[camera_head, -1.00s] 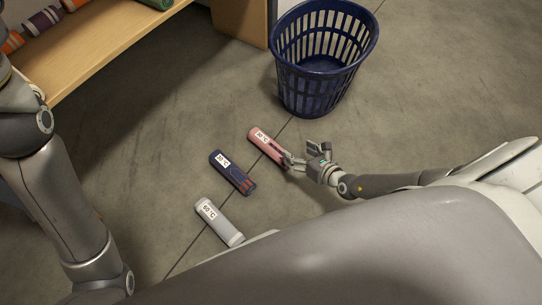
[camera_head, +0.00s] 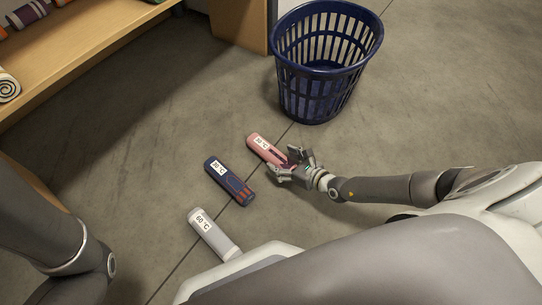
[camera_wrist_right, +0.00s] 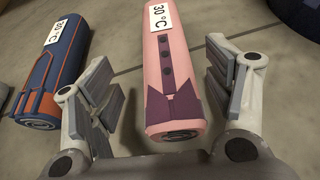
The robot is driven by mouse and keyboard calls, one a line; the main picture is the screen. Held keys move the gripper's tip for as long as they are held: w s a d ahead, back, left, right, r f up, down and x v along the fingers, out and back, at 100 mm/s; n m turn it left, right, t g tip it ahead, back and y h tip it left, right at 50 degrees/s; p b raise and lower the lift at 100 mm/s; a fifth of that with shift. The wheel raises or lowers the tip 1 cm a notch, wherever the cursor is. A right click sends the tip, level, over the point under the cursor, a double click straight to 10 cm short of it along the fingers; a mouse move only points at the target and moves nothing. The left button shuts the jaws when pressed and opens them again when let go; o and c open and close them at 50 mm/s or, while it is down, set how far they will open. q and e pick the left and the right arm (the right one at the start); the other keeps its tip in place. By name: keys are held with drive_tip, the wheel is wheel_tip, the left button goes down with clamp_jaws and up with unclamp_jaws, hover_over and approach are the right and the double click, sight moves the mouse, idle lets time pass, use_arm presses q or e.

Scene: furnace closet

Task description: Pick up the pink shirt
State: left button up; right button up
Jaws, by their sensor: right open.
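The pink shirt (camera_head: 263,146) is a rolled pink cylinder with a white "30 °C" label, lying on the floor. In the right wrist view the pink shirt (camera_wrist_right: 176,75) lies between the two open fingers, with its dark collar and buttons facing up. My right gripper (camera_head: 288,166) is open at the near end of the roll; it also shows in the right wrist view (camera_wrist_right: 168,100) with a finger on each side, and a gap shows on both sides. My left arm is at the left edge; its gripper is out of view.
A navy rolled shirt (camera_head: 229,182) and a grey roll (camera_head: 213,234) labelled "60 °C" lie to the left of the pink one. A dark blue basket (camera_head: 323,100) stands behind. A wooden shelf (camera_head: 85,50) with several rolls is at upper left.

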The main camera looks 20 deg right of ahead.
sight(278, 156)
drive_tip(key=b+x, duration=0.2)
drive_tip(key=x, duration=0.2)
drive_tip(key=shift+w+d+f+b, duration=0.1)
drive_tip(key=shift+w+d+b, duration=0.15)
drive_tip(key=shift+b, duration=0.15)
drive_tip(key=shift+w, duration=0.15)
drive_tip(key=c, duration=1.2)
